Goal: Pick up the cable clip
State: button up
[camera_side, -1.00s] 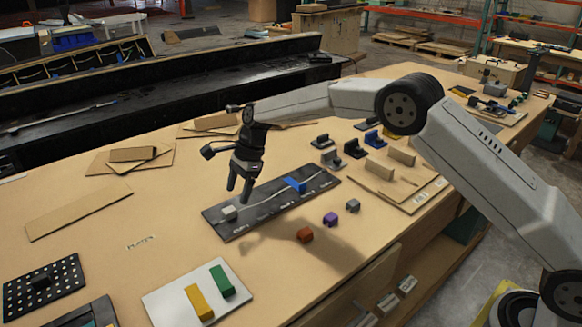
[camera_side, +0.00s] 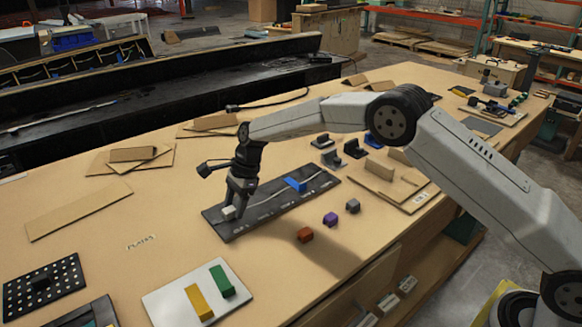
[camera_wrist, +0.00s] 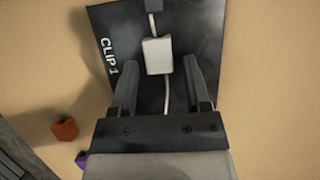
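A white cable clip (camera_side: 228,213) sits on the near-left end of a dark board (camera_side: 262,220), on a thin pale cable (camera_side: 262,203). In the wrist view the white clip (camera_wrist: 157,56) lies between the tips of my gripper (camera_wrist: 160,62), beside the printed label CLIP 1. The two fingers stand apart with a gap on each side of the clip, so my gripper is open. In the side view my gripper (camera_side: 236,208) points down at the clip and partly covers it. A blue clip (camera_side: 296,185) sits farther right along the cable.
Orange (camera_side: 305,235), purple (camera_side: 330,219) and grey (camera_side: 353,206) blocks lie right of the board. A white plate (camera_side: 170,306) with yellow and green bars lies in front. Dark and blue holders (camera_side: 354,148) stand behind. Bare wood lies left of the board.

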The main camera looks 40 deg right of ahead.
grip_shut()
jog(key=shift+r, duration=0.2)
jog(key=shift+r, duration=0.6)
jog(key=s+d+r, duration=0.3)
jog(key=s+r, duration=0.8)
jog(key=s, duration=0.2)
jog(key=shift+s+d+r, duration=0.15)
jog(key=shift+s+r, duration=0.05)
jog(key=shift+s, duration=0.1)
jog(key=shift+r, duration=0.2)
